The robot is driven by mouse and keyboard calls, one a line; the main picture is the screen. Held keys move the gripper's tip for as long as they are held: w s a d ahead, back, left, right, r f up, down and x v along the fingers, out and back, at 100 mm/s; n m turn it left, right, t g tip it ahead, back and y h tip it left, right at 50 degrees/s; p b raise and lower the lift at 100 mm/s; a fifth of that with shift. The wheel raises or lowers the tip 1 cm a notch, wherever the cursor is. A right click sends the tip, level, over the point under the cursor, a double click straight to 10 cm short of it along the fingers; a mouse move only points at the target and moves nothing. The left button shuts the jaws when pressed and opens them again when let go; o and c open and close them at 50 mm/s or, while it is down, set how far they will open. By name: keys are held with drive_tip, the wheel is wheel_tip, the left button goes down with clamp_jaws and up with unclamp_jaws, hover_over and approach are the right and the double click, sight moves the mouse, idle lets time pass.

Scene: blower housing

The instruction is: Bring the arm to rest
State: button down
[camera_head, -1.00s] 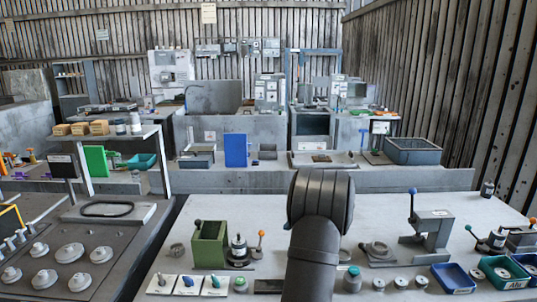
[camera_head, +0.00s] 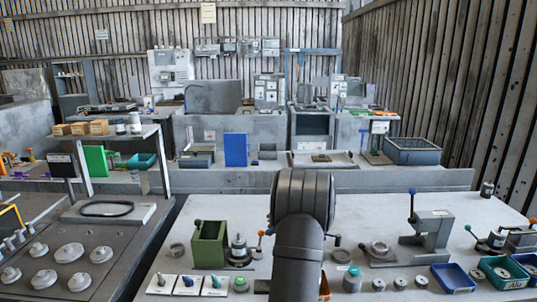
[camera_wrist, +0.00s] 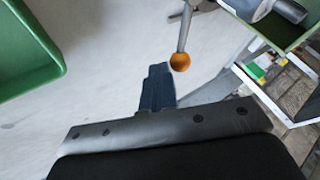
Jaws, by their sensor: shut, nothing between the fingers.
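My arm (camera_head: 298,245) rises from the bottom middle of the head view and leans over the workbench, and its far end is hidden there. My gripper (camera_wrist: 157,85) shows in the wrist view, with its dark blue fingers together and nothing between them. Just ahead of the fingertips is an orange ball knob (camera_wrist: 180,62) on a grey rod; I cannot tell whether they touch.
A green open box (camera_head: 209,245) and a small fixture (camera_head: 239,250) stand left of my arm. A lever press (camera_head: 432,230) and blue bin (camera_head: 452,277) stand to the right. A green bin (camera_wrist: 25,50) edges the wrist view. The bench's back strip is fairly clear.

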drive_tip(key=s+d+m+t+h, duration=0.1)
drive_tip(key=m, duration=0.1)
drive_tip(key=s+d+m+t+h, duration=0.1)
drive_tip(key=s+d+m, duration=0.1)
drive_tip(key=m, duration=0.1)
drive_tip(key=shift+s, duration=0.1)
drive_tip(key=shift+s+d+m+t+h, duration=0.15)
drive_tip(key=shift+s+m+t+h, duration=0.2)
drive_tip(key=shift+s+m+h, duration=0.55)
drive_tip(key=shift+s+d+m+t+h, duration=0.15)
drive_tip(key=shift+s+m+t+h, duration=0.35)
drive_tip(key=shift+m, duration=0.6)
drive_tip(key=shift+s+d, duration=0.15)
drive_tip(key=shift+d, duration=0.15)
